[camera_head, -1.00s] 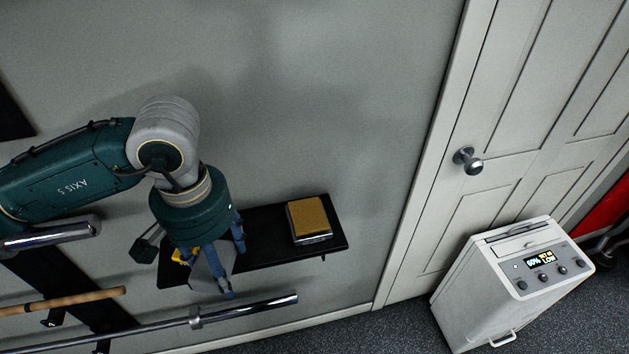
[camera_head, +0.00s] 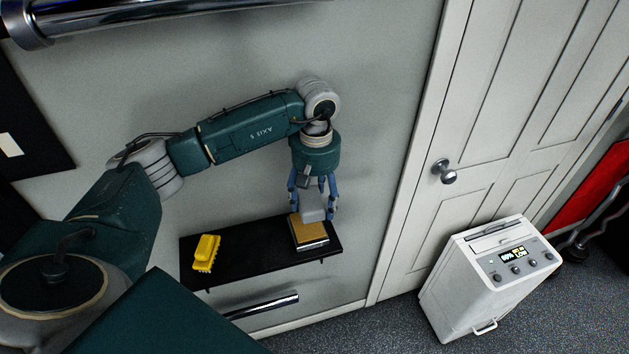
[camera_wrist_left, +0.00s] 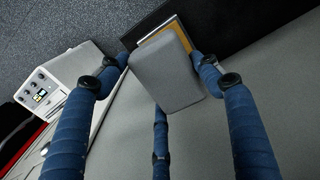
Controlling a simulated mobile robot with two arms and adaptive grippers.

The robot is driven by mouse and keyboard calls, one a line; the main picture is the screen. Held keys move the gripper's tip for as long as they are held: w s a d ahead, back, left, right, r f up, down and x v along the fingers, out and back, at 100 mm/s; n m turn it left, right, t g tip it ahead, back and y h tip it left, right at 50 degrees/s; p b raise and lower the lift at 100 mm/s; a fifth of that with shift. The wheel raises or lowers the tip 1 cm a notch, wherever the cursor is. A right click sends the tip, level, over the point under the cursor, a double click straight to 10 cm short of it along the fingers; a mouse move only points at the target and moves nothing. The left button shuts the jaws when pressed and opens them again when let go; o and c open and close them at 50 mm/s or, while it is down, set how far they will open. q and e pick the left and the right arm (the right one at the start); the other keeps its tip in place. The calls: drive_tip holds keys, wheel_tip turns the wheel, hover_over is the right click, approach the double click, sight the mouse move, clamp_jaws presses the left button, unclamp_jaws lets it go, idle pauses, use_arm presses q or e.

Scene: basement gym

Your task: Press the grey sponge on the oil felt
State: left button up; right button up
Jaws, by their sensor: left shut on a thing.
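The grey sponge (camera_head: 313,205) is a rounded block held in my left gripper (camera_head: 314,200), whose blue fingers are shut around it. In the left wrist view the sponge (camera_wrist_left: 166,68) sits between the blue fingers. The oil felt (camera_head: 308,230) is a tan-yellow pad in a shallow metal tin on the black wall shelf (camera_head: 260,262). The sponge is right over the felt's back part and hides some of it. I cannot tell whether they touch. In the left wrist view a strip of the felt (camera_wrist_left: 158,31) shows past the sponge. My right gripper is not in view.
A yellow brush (camera_head: 205,252) lies on the left part of the shelf. A metal bar (camera_head: 263,305) is below the shelf. A white dehumidifier-like machine (camera_head: 490,275) stands on the floor at the right, by the white door (camera_head: 520,110).

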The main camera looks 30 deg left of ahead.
sight(311, 209)
use_arm(q)
drive_tip(key=shift+w+a+f+n, duration=0.15)
drive_tip(key=shift+a+n, duration=0.15)
drive_tip(key=shift+a, duration=0.35)
drive_tip(key=shift+w+a+f, duration=0.1)
drive_tip(key=shift+a+f, duration=0.05)
drive_tip(key=shift+a, duration=0.05)
drive_tip(key=shift+f, duration=0.25)
drive_tip(key=shift+d+f, duration=0.15)
drive_tip(key=shift+f, duration=0.1)
wheel_tip(311, 209, down, 3)
drive_tip(key=shift+f+b, duration=0.15)
drive_tip(key=shift+b, duration=0.8)
drive_tip(key=shift+f, duration=0.75)
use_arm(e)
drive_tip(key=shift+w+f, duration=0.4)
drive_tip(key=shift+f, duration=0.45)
